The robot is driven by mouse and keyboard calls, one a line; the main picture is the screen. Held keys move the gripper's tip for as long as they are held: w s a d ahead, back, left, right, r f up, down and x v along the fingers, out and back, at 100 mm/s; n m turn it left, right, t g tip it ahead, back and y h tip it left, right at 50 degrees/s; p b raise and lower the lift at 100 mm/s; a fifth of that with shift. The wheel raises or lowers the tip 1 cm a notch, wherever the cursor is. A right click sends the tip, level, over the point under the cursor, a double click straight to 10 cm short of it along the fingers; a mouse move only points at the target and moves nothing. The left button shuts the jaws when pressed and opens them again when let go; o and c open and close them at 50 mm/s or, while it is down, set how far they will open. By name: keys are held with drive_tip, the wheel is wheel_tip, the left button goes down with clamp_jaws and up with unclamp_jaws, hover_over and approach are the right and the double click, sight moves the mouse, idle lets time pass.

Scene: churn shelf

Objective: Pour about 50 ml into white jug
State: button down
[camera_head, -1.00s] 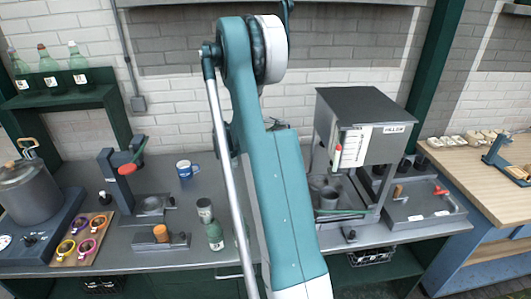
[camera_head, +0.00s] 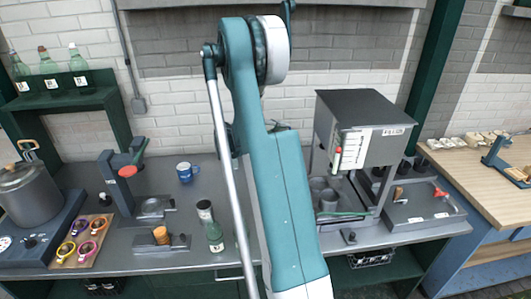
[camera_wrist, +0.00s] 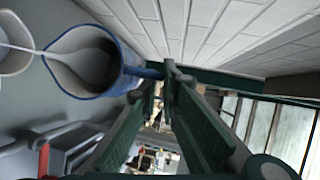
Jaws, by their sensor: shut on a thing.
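My gripper (camera_wrist: 165,76) is shut on the handle of a blue jug with a pale inside (camera_wrist: 118,78), at upper left in the wrist view. The blue jug is tilted. A white stream (camera_wrist: 28,47) runs from its lip to the left. A white vessel, seemingly the white jug (camera_wrist: 14,62), is cut off by the left edge, with the stream reaching over it. Its fill level cannot be read. In the head view my arm hides the gripper, the held jug and the white vessel.
A blue and white mug (camera_head: 185,172) stands on the grey bench (camera_head: 120,205). A large pot (camera_head: 28,197) is at left. A boxy grey machine (camera_head: 362,120) stands right of my arm.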

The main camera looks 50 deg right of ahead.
drive_tip(key=s+d, duration=0.1)
drive_tip(key=s+f+y+p, duration=0.1)
drive_tip(key=d+t+y, duration=0.1)
drive_tip(key=shift+s+d+f+m+p, duration=0.25)
drive_tip(key=shift+s+d+m+p, duration=0.1)
drive_tip(key=shift+s+m, duration=0.05)
drive_tip(key=shift+s+d+f+b, duration=0.1)
drive_tip(key=shift+s+f+b, duration=0.15)
drive_tip(key=shift+b, duration=0.15)
drive_tip(key=shift+d+t+y, duration=0.1)
drive_tip(key=shift+t+y, duration=0.2)
drive_tip(key=shift+d+f, duration=0.1)
drive_tip(key=shift+f, duration=0.05)
